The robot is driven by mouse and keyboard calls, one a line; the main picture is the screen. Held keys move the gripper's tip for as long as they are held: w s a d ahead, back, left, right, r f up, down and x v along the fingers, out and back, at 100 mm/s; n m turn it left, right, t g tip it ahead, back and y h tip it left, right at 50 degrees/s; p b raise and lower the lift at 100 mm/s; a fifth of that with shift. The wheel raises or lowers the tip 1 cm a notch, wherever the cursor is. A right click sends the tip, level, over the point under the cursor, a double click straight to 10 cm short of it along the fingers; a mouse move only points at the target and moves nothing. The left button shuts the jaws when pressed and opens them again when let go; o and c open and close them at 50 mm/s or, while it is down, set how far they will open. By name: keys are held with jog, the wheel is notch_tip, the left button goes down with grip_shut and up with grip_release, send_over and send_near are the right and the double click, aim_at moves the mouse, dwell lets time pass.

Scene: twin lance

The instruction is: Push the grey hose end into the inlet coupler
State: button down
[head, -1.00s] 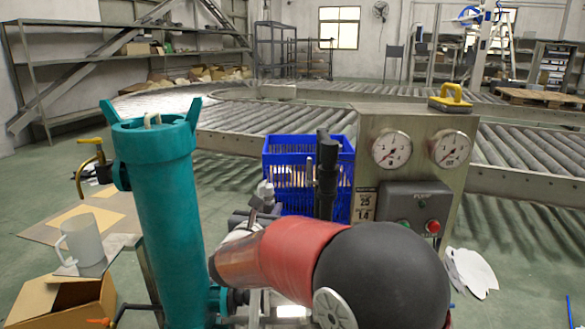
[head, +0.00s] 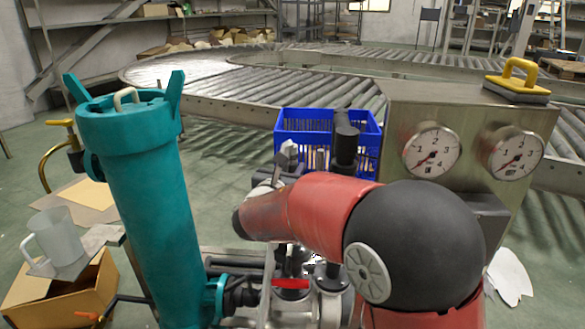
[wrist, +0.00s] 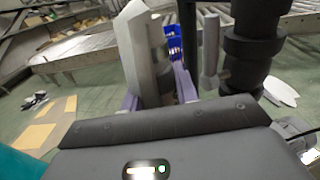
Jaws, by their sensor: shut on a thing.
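My gripper (head: 276,172) is small in the head view, beyond my red arm, and partly hidden by it. In the wrist view its purplish fingers (wrist: 184,84) are shut on a grey faceted piece (wrist: 143,55), which looks like the grey hose end; it also shows in the head view (head: 288,151). The piece stands roughly upright. A black upright pipe (head: 346,150) stands just right of it, apart from it; it fills the right of the wrist view (wrist: 254,50). I cannot pick out the inlet coupler for certain. Pipework with a red band (head: 290,283) shows below my arm.
A tall teal canister (head: 150,200) stands close on the left. A steel panel with two gauges (head: 432,150) and a yellow-handled block (head: 516,84) stands on the right. A blue crate (head: 300,125) is behind. A carton (head: 65,295) and a mug (head: 58,240) are low left.

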jog(key=shift+f+b, duration=0.1)
jog(key=shift+b, duration=0.25)
notch_tip(320, 180, down, 6)
jog(key=b, duration=0.5)
jog(key=shift+r, duration=0.25)
jog(key=shift+f+b, duration=2.4)
jog(key=shift+b, duration=0.3)
dwell(1.2)
jog(key=c, duration=1)
grip_release()
jog(key=shift+s, duration=0.1)
jog(key=shift+s, duration=0.1)
jog(key=v, duration=0.7)
jog(key=shift+s, duration=0.25)
